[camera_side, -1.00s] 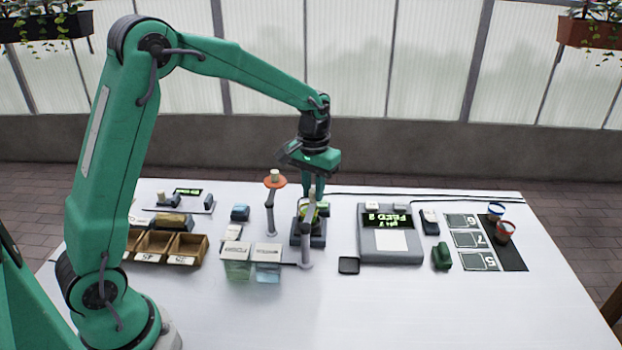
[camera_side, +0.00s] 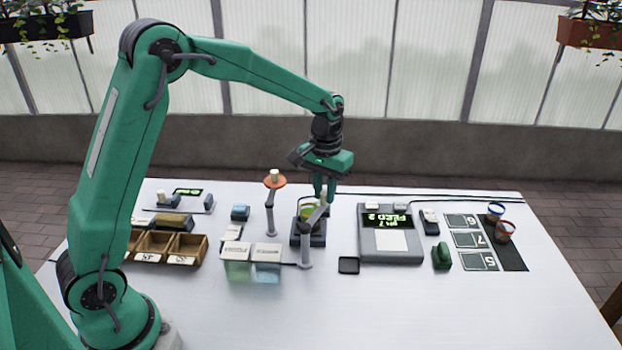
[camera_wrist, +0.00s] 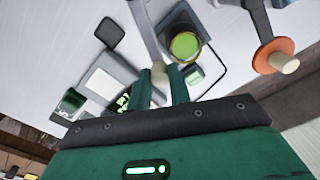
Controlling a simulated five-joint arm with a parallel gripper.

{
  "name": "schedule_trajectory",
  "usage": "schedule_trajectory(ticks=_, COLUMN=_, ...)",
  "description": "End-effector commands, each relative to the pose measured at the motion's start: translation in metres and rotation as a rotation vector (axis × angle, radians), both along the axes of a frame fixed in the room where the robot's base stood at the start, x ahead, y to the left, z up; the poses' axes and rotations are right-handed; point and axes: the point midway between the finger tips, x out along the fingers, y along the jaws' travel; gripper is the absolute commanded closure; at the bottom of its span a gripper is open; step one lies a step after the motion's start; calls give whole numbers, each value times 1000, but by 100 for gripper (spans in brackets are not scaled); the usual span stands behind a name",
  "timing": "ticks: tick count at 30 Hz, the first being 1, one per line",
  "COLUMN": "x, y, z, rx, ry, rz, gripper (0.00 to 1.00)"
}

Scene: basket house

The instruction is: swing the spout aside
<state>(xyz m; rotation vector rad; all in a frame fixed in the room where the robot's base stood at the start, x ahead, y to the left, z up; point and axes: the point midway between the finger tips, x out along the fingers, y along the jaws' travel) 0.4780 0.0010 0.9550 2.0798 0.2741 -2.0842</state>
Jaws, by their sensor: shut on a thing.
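The grey spout (camera_side: 315,217) rises from its upright post (camera_side: 306,252) and slants up and right to a pale knob (camera_wrist: 159,75). In the wrist view the spout arm (camera_wrist: 148,35) passes beside the cup. My gripper (camera_side: 324,190) is shut on the knob, with one finger on each side of it in the wrist view (camera_wrist: 161,82). The cup of green liquid (camera_side: 307,211) stands on a dark stand (camera_side: 310,238); it also shows in the wrist view (camera_wrist: 185,45). The spout's end lies to the right of the cup in the side view.
A second post with an orange disc (camera_side: 275,182) stands left of the cup. Two lidded jars (camera_side: 252,262) stand in front. A grey meter (camera_side: 390,247) and a small black pad (camera_side: 348,265) lie to the right. The front of the table is clear.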

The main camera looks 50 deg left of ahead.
Motion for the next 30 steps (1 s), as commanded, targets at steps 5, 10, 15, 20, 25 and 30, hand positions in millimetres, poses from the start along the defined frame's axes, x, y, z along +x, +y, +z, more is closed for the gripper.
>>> schedule_trajectory(ticks=5, x=2, y=-2, z=0, rx=0, ry=-5, rz=0, gripper=89)
schedule_trajectory(ticks=10, x=3, y=-8, z=0, rx=0, ry=-5, rz=-1, gripper=89)
schedule_trajectory(ticks=15, x=3, y=-16, z=0, rx=0, ry=-3, rz=0, gripper=89)
schedule_trajectory(ticks=20, x=4, y=-22, z=0, rx=1, ry=-2, rz=-1, gripper=89)
schedule_trajectory(ticks=25, x=5, y=-29, z=-1, rx=0, ry=-1, rz=0, gripper=89)
schedule_trajectory(ticks=30, x=6, y=-36, z=-1, rx=0, ry=-1, rz=-1, gripper=89)
